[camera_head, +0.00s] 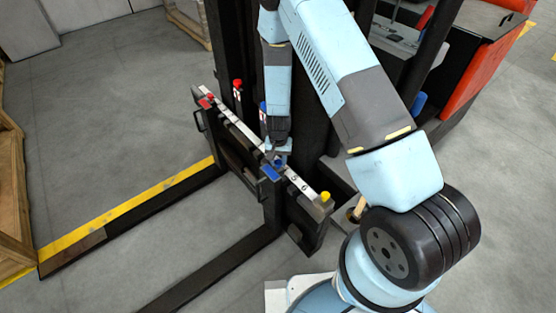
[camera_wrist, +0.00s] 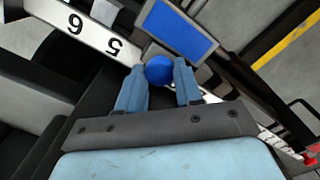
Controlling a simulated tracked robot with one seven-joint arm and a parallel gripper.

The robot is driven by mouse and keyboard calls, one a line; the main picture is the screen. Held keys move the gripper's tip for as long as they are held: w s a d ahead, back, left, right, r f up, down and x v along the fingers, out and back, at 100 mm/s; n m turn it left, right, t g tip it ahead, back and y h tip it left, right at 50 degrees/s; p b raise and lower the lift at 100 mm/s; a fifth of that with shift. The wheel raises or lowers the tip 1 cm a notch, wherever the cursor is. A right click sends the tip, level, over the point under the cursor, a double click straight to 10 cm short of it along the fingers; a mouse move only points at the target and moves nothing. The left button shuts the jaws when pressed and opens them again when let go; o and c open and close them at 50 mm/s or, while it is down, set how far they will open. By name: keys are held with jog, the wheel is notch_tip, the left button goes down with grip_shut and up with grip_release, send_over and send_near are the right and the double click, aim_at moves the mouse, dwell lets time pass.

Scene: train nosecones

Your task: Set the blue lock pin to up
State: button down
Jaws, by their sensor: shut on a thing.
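The blue lock pin shows as a round blue knob (camera_wrist: 158,69) in the wrist view. My gripper (camera_wrist: 159,80) has its two blue fingers on either side of this knob and is shut on it. In the head view my gripper (camera_head: 278,157) reaches down to the white numbered rail of the fork carriage, and the blue knob (camera_head: 280,163) is mostly hidden by the fingers. A blue plate (camera_head: 271,173) sits on the front of the rail right by the knob; it also shows in the wrist view (camera_wrist: 178,27). The pin's shaft is hidden.
The dark mast stands close behind my gripper. Two forks extend over the floor to the lower left.

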jog(key=shift+r, duration=1.7)
jog(key=c, duration=0.7)
grip_release()
jog(key=shift+c, duration=0.2)
jog(key=shift+r, duration=0.15)
notch_tip(320, 180, up, 13)
jog(key=shift+r, duration=0.2)
